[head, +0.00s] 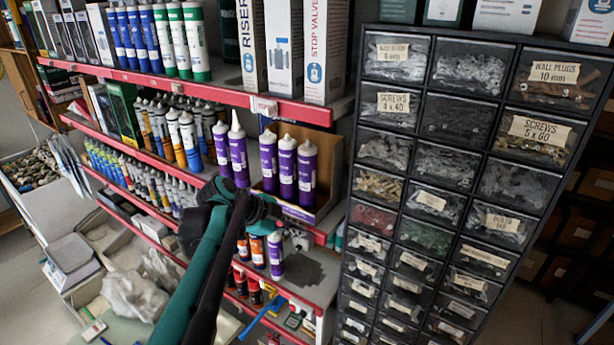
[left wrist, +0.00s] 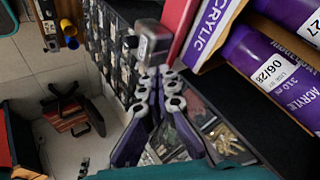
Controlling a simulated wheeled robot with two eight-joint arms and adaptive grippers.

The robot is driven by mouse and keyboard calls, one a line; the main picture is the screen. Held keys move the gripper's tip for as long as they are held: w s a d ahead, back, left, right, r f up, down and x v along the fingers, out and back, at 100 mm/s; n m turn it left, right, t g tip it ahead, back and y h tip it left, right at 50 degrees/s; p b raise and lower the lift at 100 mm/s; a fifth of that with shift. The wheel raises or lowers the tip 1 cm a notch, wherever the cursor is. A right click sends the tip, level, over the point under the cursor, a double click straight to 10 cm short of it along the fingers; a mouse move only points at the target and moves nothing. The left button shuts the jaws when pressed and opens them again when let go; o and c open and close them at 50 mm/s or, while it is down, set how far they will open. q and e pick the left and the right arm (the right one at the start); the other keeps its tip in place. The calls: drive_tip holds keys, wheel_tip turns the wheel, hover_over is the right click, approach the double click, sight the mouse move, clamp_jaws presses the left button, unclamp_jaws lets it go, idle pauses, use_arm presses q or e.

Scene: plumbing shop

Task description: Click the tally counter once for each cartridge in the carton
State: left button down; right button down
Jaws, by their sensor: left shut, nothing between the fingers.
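The open brown carton (head: 327,172) stands on the middle shelf at its right end. Three purple cartridges (head: 287,168) show upright in it; my arm may hide more. In the left wrist view, the carton's printed side (left wrist: 208,28) and purple cartridges (left wrist: 268,66) are close by at upper right. A small silver box, seemingly the tally counter (head: 300,240), is at the shelf's front edge; it also shows in the left wrist view (left wrist: 153,43). My left gripper (head: 277,215) is shut and empty, its fingertips (left wrist: 158,76) close to the counter. I cannot tell whether they touch. My right gripper is out of view.
Two more purple cartridges (head: 238,152) stand left of the carton, outside it. A tall black drawer cabinet (head: 345,235) stands close on the right. Shelves with red edges (head: 205,89) hold many tubes and boxes. Open floor (left wrist: 55,150) lies below.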

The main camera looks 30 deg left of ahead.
use_arm(q)
drive_tip(key=shift+r+p, duration=0.35)
drive_tip(key=shift+r, duration=0.3)
wheel_tip(320, 180, up, 6)
drive_tip(key=p, duration=0.4)
idle(0.7)
drive_tip(key=s+d+f+n+y+b, duration=0.1)
drive_tip(key=s+d+f+n+b, duration=0.4)
drive_tip(key=f+b, duration=0.8)
drive_tip(key=s+d+f+n+y+b, duration=0.2)
drive_tip(key=s+d+f+n+b, duration=0.3)
drive_tip(key=f+b, duration=0.8)
drive_tip(key=s+d+f+n+y+b, duration=0.1)
drive_tip(key=s+d+f+n+b, duration=0.3)
drive_tip(key=f+b, duration=0.9)
drive_tip(key=s+d+f, duration=0.1)
drive_tip(key=s+f, duration=0.2)
drive_tip(key=f, duration=0.9)
drive_tip(key=shift+s+d+f+n+g, duration=0.15)
drive_tip(key=shift+d+f+n+g, duration=0.05)
drive_tip(key=shift+f+n+g, duration=0.2)
